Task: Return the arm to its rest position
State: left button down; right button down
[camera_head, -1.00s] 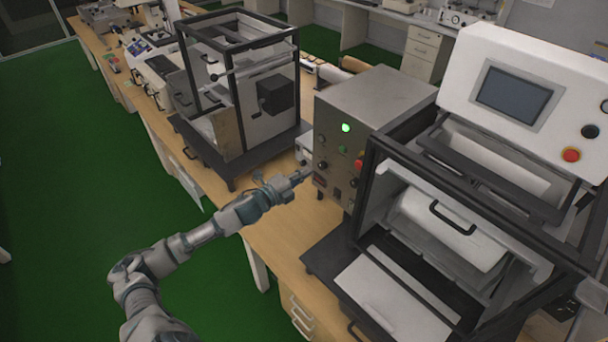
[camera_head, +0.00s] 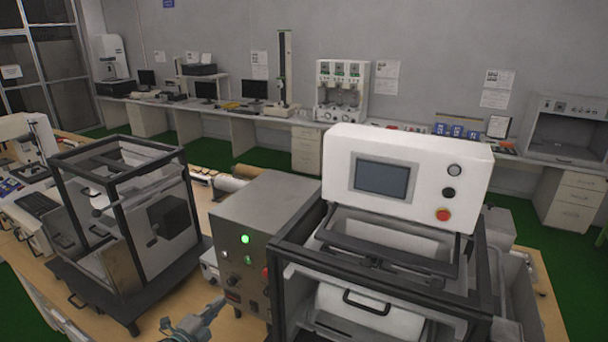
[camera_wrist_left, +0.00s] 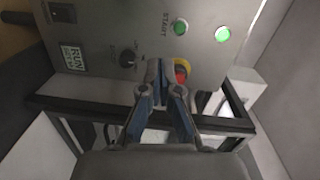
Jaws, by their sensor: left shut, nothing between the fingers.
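My left gripper (camera_head: 215,308) shows at the bottom edge of the head view, in front of the lower part of a grey metal control box (camera_head: 230,215). Most of its arm is out of the picture. In the left wrist view the fingers (camera_wrist_left: 164,72) are closed together with nothing between them. They point at the box's panel (camera_wrist_left: 110,30) and overlap a red button with a yellow ring (camera_wrist_left: 182,68) in the picture. I cannot tell whether they touch the panel. My right gripper is not in view.
The box has a lit green lamp (camera_head: 245,239). To its right stands a black-framed machine with a white screen panel (camera_head: 405,205). To its left is a framed clear enclosure (camera_head: 125,215). The wooden bench (camera_head: 180,322) shows between them. A further bench stands along the wall.

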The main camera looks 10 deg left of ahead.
pick_arm(q)
jog(key=s+d+f+n+g+y, duration=0.2)
jog(key=s+d+f+n+g, duration=0.15)
jog(key=s+f+n, duration=0.5)
jog(key=s+d+f+n+g+y, duration=0.2)
jog(key=s+d+f+n, duration=0.3)
jog(key=f, duration=0.6)
jog(key=s+d+f+n+g+y, duration=0.1)
jog(key=s+f+n+g, duration=0.25)
jog(key=s, duration=0.85)
jog(key=s+f+n+g, duration=0.2)
jog(key=s+f+g, duration=0.2)
jog(key=s, duration=0.7)
notch_tip(320, 180, down, 24)
jog(key=r+g, duration=0.1)
jog(key=s+a+f+g, duration=0.1)
jog(key=s+a+f, duration=0.2)
jog(key=s+f, duration=1.6)
jog(key=shift+m+g, duration=0.3)
jog(key=shift+s, duration=0.1)
